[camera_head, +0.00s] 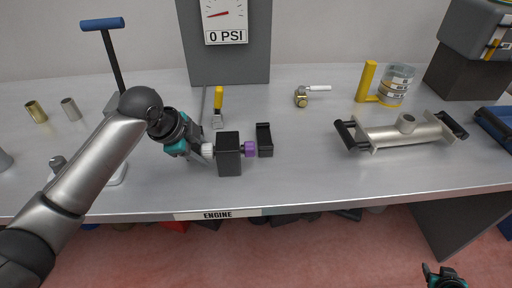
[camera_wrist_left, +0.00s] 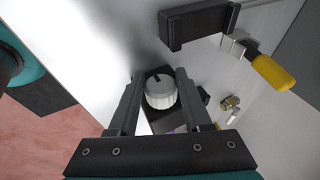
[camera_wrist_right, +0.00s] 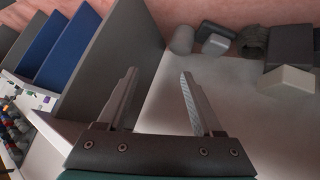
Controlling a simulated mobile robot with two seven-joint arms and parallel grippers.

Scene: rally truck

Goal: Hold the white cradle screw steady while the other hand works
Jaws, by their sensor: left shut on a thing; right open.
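The white cradle screw (camera_head: 208,149) is a ribbed knob on the left side of a black cradle block (camera_head: 229,160) near the table's front edge. A purple knob (camera_head: 250,149) is on the block's right side. My left gripper (camera_head: 203,151) reaches in from the left and is shut on the white screw. In the left wrist view the white screw (camera_wrist_left: 160,93) sits between the two fingers (camera_wrist_left: 161,98), a dark mark on its face. My right gripper (camera_head: 445,276) is at the lower right, off the table. In the right wrist view its fingers (camera_wrist_right: 157,78) are apart and empty.
A black bracket (camera_head: 264,139) stands just right of the purple knob. A yellow-handled tool (camera_head: 218,105), a brass valve (camera_head: 301,97), a yellow-handled clear mug (camera_head: 396,86) and a silver part with black rollers (camera_head: 390,135) lie farther off. The table front right of centre is clear.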

